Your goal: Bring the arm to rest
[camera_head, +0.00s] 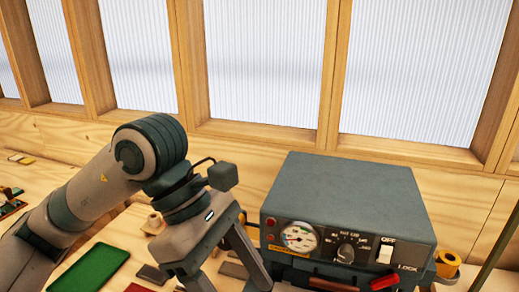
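My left arm comes in from the left, and its gripper (232,278) points down over the bench, just left of the grey device. Its two fingers stand apart with a gap between them, and I see nothing held there. The fingertips run close to or past the bottom edge of the picture. My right gripper is not in view.
A grey device (350,205) with a gauge, knob and switch stands right of the gripper. A green tray (92,268) lies at lower left, near small dark flat pieces (152,274). A yellow-orange roll (447,263) sits right of the device. A wooden wall with windows closes the back.

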